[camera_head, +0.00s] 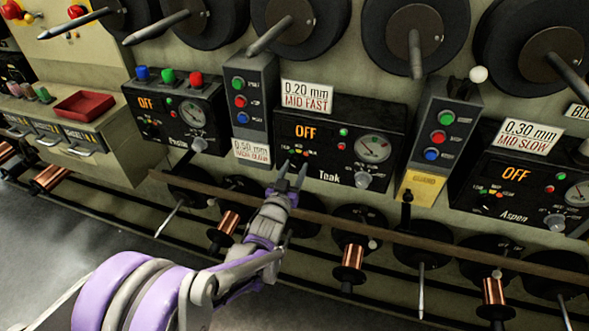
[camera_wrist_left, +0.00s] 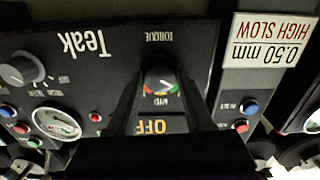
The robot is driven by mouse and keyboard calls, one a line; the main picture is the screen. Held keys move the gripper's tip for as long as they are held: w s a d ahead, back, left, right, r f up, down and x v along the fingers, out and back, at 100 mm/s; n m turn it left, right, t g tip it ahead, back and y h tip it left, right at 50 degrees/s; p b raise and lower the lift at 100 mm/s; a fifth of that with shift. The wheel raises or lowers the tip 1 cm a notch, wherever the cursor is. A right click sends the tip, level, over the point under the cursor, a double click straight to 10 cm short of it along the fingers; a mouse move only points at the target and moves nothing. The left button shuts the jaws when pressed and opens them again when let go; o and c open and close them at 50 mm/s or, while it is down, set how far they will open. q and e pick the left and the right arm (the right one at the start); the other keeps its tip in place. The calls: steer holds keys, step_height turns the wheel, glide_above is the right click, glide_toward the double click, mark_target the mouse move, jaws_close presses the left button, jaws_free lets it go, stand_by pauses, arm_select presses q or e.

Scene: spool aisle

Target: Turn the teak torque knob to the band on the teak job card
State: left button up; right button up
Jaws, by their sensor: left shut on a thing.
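The Teak panel (camera_head: 318,178) is a black box with an orange OFF display. Its torque knob (camera_wrist_left: 160,78) is dark and sits above a coloured band arc and the word MID in the upside-down left wrist view. My left gripper (camera_head: 292,174) reaches up to the panel's lower left, its fingers on either side of the knob, shut on it. The fingertips largely hide the knob in the head view. Its exact pointer band is too small to tell. A card reading 0.20 mm MID FAST (camera_head: 307,96) stands directly above the Teak panel. My right gripper is not in view.
Another card, 0.50 mm HIGH SLOW (camera_wrist_left: 264,40), is beside the Teak panel. A grey knob (camera_head: 363,180) is at the panel's lower right. Button boxes (camera_head: 250,100) flank the panel, and a brown rail (camera_head: 400,238) runs below with copper spools (camera_head: 352,258).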

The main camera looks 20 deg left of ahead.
arm_select(q)
jaws_close()
steer(key=shift+m, duration=0.3)
steer(key=m, duration=1.1)
steer(key=shift+p, duration=0.3)
stand_by(0.3)
steer(key=o, duration=0.9)
jaws_free()
